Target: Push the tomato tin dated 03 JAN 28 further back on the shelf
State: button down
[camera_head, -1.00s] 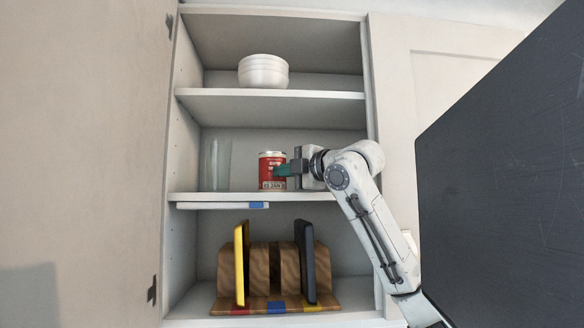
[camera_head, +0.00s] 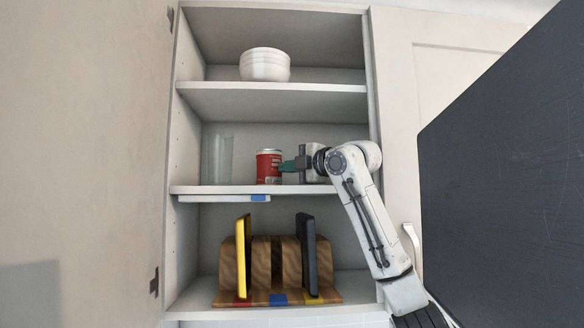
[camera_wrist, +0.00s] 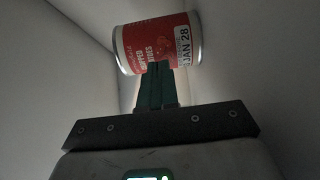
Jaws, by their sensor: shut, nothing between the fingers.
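The red tomato tin (camera_head: 266,166) stands upright on the middle shelf (camera_head: 225,189), near its front edge. In the wrist view the tin (camera_wrist: 140,38) shows a white date label ending in "JAN 28"; the rest of the date is not readable there. My gripper (camera_head: 284,166) reaches in from the right, its green fingers shut with nothing between them. The fingertips are at the tin's right side and look to be touching it. In the wrist view the shut fingers (camera_wrist: 158,68) overlap the tin's lower edge.
A clear glass (camera_head: 218,160) stands left of the tin, with a gap between. White bowls (camera_head: 265,64) are on the top shelf. Below, a wooden rack (camera_head: 262,262) holds a yellow board (camera_head: 242,258) and a dark board (camera_head: 306,258). The open door (camera_head: 90,170) is at left.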

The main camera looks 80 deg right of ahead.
jog(key=b+v, duration=0.2)
jog(key=v, duration=0.4)
jog(key=c, duration=1.8)
grip_release()
